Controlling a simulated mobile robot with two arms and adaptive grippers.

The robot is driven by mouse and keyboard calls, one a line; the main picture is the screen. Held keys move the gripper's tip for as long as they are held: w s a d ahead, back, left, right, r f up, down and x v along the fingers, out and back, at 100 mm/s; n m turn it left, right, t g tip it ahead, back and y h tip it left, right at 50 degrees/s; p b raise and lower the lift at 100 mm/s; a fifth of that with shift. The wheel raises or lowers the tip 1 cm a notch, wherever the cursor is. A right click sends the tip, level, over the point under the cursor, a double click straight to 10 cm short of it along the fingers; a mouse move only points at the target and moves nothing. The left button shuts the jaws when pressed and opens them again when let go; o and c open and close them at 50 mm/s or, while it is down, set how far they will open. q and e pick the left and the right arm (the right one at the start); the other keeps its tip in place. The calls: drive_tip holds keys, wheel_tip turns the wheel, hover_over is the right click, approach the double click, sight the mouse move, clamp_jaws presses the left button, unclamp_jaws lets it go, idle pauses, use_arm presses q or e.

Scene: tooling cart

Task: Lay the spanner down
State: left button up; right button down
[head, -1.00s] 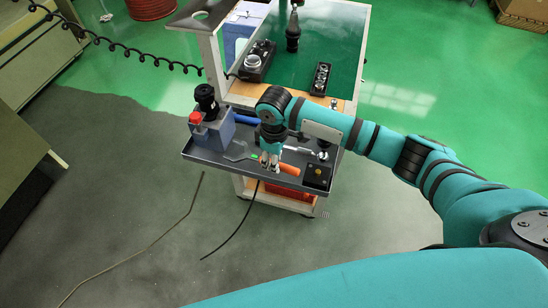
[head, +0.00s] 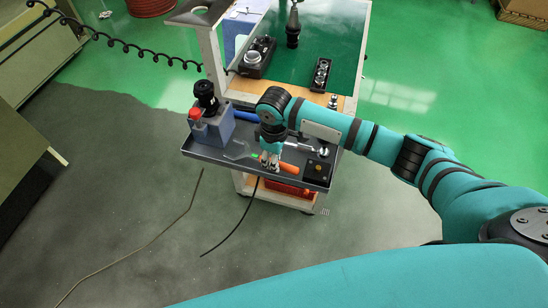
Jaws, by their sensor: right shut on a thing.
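My right gripper (head: 270,163) points down over the grey tray (head: 212,155) on the front of the cart and is shut on the spanner. The spanner's grey forked end (head: 238,150) shows to the left of the fingers, and its orange handle (head: 289,168) shows to the right. Its middle is hidden by the fingers. It lies flat, at or just above the tray floor; I cannot tell whether it touches. My left gripper is not in view.
A grey-blue block with a red cap (head: 196,114) and a black-topped tool (head: 207,98) stand at the tray's left. A silver tool (head: 304,147) and a dark box with a yellow button (head: 320,168) are at the right. The cart's green top (head: 330,45) holds several parts behind.

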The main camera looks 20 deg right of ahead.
drive_tip(key=shift+f, duration=0.5)
idle(0.3)
drive_tip(key=c, duration=1.2)
unclamp_jaws()
drive_tip(key=shift+o, duration=0.8)
drive_tip(key=shift+f, duration=0.1)
